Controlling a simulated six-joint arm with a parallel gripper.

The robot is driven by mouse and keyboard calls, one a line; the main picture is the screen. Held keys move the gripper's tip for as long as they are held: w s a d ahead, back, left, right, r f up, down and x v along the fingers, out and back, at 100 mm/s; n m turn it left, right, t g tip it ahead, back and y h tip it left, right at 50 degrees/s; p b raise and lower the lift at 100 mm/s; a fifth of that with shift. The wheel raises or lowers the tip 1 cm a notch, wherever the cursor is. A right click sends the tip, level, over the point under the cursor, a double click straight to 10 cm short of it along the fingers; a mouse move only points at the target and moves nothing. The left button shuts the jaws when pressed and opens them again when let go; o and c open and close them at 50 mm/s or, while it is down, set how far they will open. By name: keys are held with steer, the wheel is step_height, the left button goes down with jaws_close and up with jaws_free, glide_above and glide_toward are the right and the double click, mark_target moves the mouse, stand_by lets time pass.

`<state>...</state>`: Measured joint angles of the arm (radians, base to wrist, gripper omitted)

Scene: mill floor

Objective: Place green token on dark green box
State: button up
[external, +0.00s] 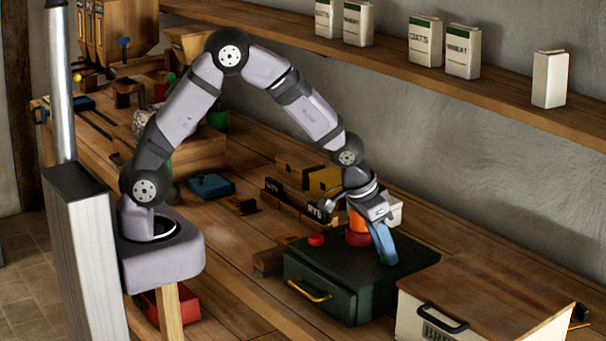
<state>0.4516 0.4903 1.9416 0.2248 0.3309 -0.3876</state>
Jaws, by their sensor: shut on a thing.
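The dark green box (322,277) with a brass handle stands on the bench, right of centre. My gripper (386,260) reaches down over the right part of its lid. A long blue piece slants down at its end, close to the lid; I cannot tell whether it is a finger or something held. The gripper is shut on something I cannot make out. No green token can be made out. A red token (316,239) lies on the lid at the left. An orange piece (357,222) is above a red piece (357,240), just left of the gripper, partly covered.
A cream bin with a wooden lid (490,295) stands close to the right of the box. Small crates (298,190) and a white container (395,212) are behind. A shelf (500,98) with several cartons runs along the wall.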

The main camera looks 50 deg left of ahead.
steer(key=shift+f, duration=0.15)
steer(key=o, duration=1)
steer(key=shift+r, duration=0.3)
steer(key=b+v, duration=0.2)
steer(key=v, duration=1)
steer(key=s+a+f+n+g, duration=0.1)
steer(key=s+a+f, duration=0.2)
steer(key=s+a, duration=0.3)
steer(key=s+a+f+n+g, duration=0.1)
steer(key=s+a+f, duration=0.2)
steer(key=s+a, duration=0.3)
steer(key=s+a+f+n+g+y, duration=0.1)
steer(key=s+a+f+g, duration=0.1)
steer(key=s+a+f, duration=0.2)
steer(key=s+a, duration=0.2)
steer(key=shift+s+a, duration=0.25)
steer(key=shift+s, duration=0.05)
steer(key=shift+f, duration=0.1)
